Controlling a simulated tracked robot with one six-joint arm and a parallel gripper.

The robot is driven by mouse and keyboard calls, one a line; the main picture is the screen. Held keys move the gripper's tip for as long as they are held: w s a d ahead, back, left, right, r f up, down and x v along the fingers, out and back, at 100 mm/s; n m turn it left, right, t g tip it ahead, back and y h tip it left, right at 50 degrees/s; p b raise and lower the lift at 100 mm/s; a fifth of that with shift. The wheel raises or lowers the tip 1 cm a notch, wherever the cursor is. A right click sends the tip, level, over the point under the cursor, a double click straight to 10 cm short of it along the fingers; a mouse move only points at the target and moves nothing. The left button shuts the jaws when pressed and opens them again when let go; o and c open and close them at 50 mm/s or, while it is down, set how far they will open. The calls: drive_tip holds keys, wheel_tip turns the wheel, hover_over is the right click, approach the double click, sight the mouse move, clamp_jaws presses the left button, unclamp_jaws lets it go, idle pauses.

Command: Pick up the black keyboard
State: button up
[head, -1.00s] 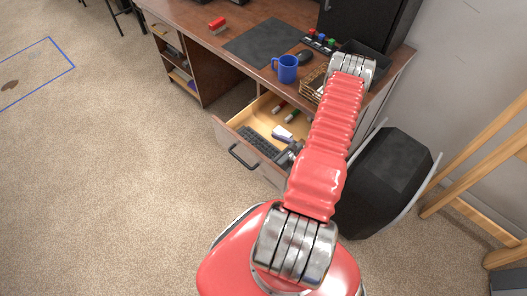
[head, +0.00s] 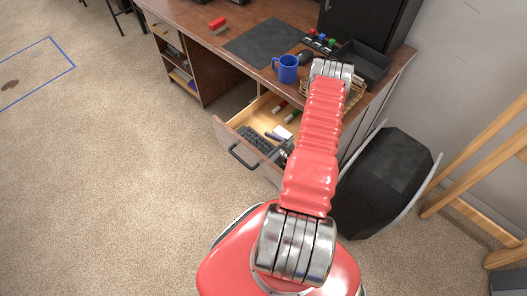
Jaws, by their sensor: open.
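The black keyboard (head: 254,139) lies in the open desk drawer (head: 230,136), along the inside of its front panel. Its right end is hard to make out by my gripper. My gripper (head: 278,153) is a small dark and grey shape at the drawer's right front, close to the keyboard's right end. It is open. My red arm hides part of it and the right side of the drawer. I cannot tell whether it touches the keyboard.
The drawer also holds a white and purple item (head: 283,132) and red and green markers (head: 280,106). A blue mug (head: 286,68), a dark mat (head: 262,42) and a black tray (head: 362,65) are on the desk above. A dark bin (head: 388,180) stands right of my arm.

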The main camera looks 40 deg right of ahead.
drive_tip(key=shift+x, duration=1.45)
drive_tip(key=shift+c, duration=0.2)
drive_tip(key=c, duration=1.2)
drive_tip(key=shift+r, duration=0.15)
wheel_tip(320, 180, up, 18)
drive_tip(key=shift+f, duration=0.1)
